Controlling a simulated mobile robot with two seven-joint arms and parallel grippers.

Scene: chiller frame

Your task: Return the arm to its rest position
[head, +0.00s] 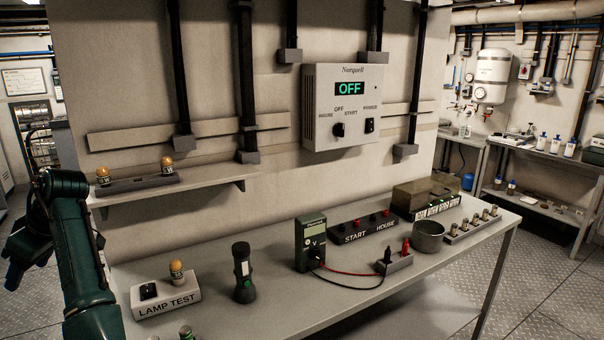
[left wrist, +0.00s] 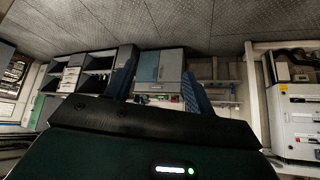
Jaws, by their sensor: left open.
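My left arm (head: 72,235) is dark green and stands bent at the left edge of the head view. Its left gripper (head: 17,272) hangs at the far left, beside the table and clear of it. In the left wrist view the two blue fingers of the left gripper (left wrist: 160,88) are spread apart with nothing between them. Cabinets and floor show far beyond them. My right gripper is not in view.
A grey table (head: 225,305) holds a lamp test box (head: 166,298), a flashlight (head: 243,272), a multimeter (head: 311,243), a metal cup (head: 428,236) and a battery tray (head: 470,229). A wall shelf (head: 215,186) bears bulbs. A control box (head: 343,106) reads OFF.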

